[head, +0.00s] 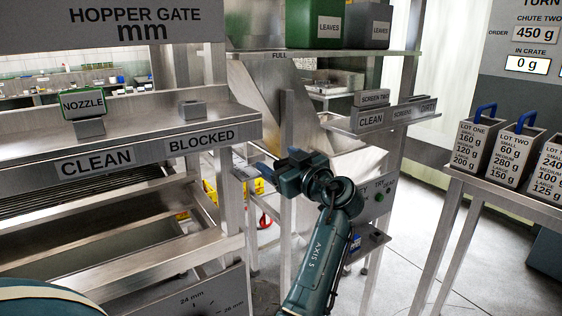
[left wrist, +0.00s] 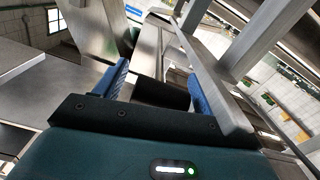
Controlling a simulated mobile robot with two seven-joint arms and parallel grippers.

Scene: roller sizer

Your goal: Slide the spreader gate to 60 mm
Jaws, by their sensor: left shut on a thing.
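My left gripper (head: 266,170) reaches in from the bottom middle in the head view, beside the steel chute and its upright post (head: 286,150). In the left wrist view its blue fingers (left wrist: 160,88) stand on both sides of a dark round handle (left wrist: 162,94), and it is shut on that handle. In the head view the wrist hides the handle. I cannot make out the spreader gate's plate, its scale or its present setting. A sign reading HOPPER GATE mm (head: 145,22) is at the upper left. My right gripper is not in view.
A steel shelf (head: 240,125) with CLEAN and BLOCKED labels and a NOZZLE block (head: 84,106) is at left. A small shelf (head: 385,122) and a panel with a green button (head: 379,197) stand right of my wrist. Lot bins (head: 484,146) stand on a table far right.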

